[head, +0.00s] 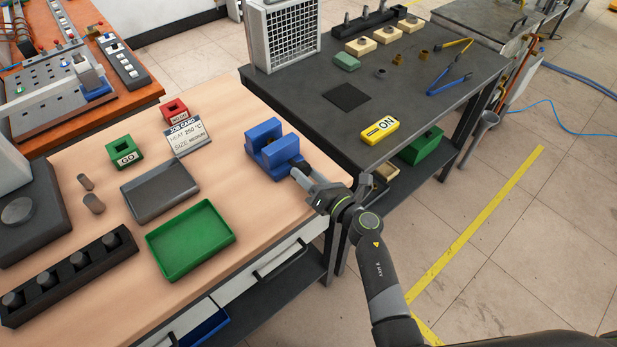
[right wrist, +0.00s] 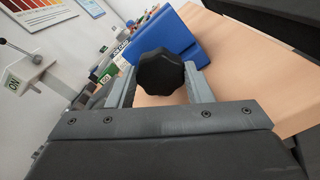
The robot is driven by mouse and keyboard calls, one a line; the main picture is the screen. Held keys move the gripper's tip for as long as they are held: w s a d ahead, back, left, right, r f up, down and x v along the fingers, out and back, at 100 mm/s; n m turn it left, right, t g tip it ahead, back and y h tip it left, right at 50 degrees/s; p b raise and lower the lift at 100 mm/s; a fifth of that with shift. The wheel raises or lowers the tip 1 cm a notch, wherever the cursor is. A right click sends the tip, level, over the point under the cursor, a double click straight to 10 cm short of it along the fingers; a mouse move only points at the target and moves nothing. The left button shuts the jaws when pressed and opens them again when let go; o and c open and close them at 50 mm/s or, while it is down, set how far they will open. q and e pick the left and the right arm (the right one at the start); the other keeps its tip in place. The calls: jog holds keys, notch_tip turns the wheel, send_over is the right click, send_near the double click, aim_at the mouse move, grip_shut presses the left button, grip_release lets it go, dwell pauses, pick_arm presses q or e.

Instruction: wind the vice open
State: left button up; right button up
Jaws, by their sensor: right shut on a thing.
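The blue vice (head: 272,150) stands on the wooden bench near its right edge, with a visible gap between its jaws. It also shows in the right wrist view (right wrist: 178,38). Its black knob (right wrist: 160,73) sits between the fingers of my right gripper (right wrist: 158,80). In the head view my right gripper (head: 305,172) reaches to the right side of the vice and is shut on the knob, which is mostly hidden there. My left gripper is not in view.
A green tray (head: 190,240), a grey tray (head: 160,190) and a job card (head: 186,137) lie on the bench left of the vice. A green GO block (head: 124,151) and a red block (head: 174,110) stand behind. A dark table (head: 420,120) with a yellow ON switch (head: 380,130) adjoins.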

jog(key=shift+f+n, duration=0.1)
jog(key=shift+n, duration=0.5)
jog(key=o, duration=1)
jog(key=shift+s, duration=0.1)
jog(key=b+v, duration=0.2)
jog(key=v, duration=1.5)
jog(key=shift+b, duration=0.3)
jog(key=shift+s+d, duration=0.1)
